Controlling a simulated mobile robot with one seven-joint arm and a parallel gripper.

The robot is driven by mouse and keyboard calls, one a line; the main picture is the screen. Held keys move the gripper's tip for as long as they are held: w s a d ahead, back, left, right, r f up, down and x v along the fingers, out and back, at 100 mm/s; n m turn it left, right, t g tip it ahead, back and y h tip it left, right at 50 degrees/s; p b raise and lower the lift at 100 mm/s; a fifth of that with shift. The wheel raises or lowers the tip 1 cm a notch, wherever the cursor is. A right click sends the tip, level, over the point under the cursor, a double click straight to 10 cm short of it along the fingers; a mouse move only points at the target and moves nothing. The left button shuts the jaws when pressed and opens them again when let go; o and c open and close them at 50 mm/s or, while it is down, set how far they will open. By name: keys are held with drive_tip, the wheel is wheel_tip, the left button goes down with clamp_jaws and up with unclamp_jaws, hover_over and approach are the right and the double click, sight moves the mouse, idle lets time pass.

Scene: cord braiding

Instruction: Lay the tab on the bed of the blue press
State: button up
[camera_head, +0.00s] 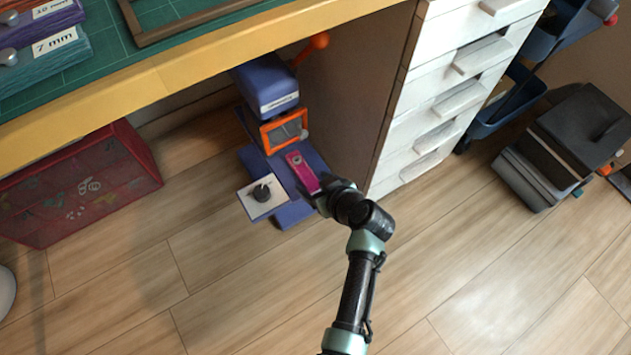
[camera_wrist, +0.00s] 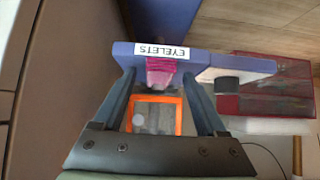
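The blue press (camera_head: 264,82) stands on the floor, with an orange-framed guard (camera_head: 282,129) and a flat blue bed (camera_head: 255,162) below it. The magenta tab (camera_head: 301,171) is over the bed's right part, with a small ring near its far end. In the wrist view the tab (camera_wrist: 161,70) shows between my fingers, in front of the bed's edge labelled EYELETS (camera_wrist: 162,50). My gripper (camera_wrist: 158,80) is at the tab; its fingers look apart, with gaps on both sides of it. Whether the tab rests on the bed I cannot tell.
A white pad (camera_head: 251,207) with a black knob sits at the bed's left. The orange guard (camera_wrist: 154,99) lies close below my fingertips. A white drawer unit (camera_head: 440,105) is at right, a red box (camera_head: 75,190) at left. The table edge overhangs; the floor in front is clear.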

drive_tip(key=shift+r, duration=0.1)
drive_tip(key=p+v, duration=0.7)
drive_tip(key=v, duration=0.6)
drive_tip(key=shift+p, duration=0.3)
